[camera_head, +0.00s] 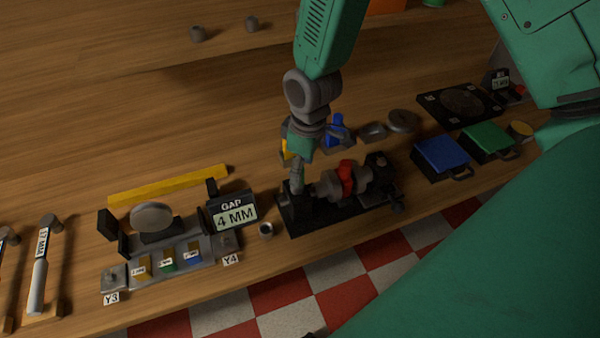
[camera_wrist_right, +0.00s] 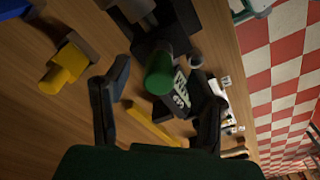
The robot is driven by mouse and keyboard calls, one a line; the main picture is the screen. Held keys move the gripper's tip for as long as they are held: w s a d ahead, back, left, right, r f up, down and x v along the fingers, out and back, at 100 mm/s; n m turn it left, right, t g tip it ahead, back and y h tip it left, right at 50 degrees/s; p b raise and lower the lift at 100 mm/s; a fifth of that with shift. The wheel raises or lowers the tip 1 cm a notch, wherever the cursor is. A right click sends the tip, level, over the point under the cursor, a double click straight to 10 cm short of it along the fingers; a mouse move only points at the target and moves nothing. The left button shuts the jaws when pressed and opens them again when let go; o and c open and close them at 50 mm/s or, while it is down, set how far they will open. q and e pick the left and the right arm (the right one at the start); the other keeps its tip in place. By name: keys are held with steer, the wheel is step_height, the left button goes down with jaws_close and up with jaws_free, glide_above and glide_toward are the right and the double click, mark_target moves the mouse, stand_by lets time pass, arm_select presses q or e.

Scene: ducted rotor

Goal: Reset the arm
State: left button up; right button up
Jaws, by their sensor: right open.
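My right arm comes down from the top middle of the head view. Its gripper (camera_head: 298,178) is over the left end of a dark rotor fixture (camera_head: 310,214) with a red part (camera_head: 345,177) on its shaft. In the right wrist view the fingers of my right gripper (camera_wrist_right: 163,88) are spread apart. A green cylinder (camera_wrist_right: 159,73) shows between and beyond them; I cannot tell how far off it is, and nothing looks gripped. My left gripper is out of view.
A "GAP 4 MM" sign (camera_head: 234,212), a grey gauge stand (camera_head: 155,225) and a yellow bar (camera_head: 168,185) lie left. Blue (camera_head: 441,157) and green (camera_head: 487,140) boxes stand right. A yellow piece (camera_wrist_right: 63,70) lies near the left finger. The back left of the table is mostly clear.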

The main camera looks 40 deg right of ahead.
step_height(320, 180, up, 9)
steer(key=shift+s+d+f, duration=0.2)
steer(key=shift+s, duration=0.05)
steer(key=s+d+f+m+g, duration=0.1)
steer(key=s+f+m, duration=0.6)
steer(key=s+f, duration=1.6)
step_height(320, 180, down, 15)
steer(key=w+a+n+b, duration=0.1)
steer(key=b, duration=1.6)
steer(key=shift+w+f+t+h, duration=0.2)
steer(key=shift+w+t+h, duration=0.1)
steer(key=shift+w+t, duration=0.1)
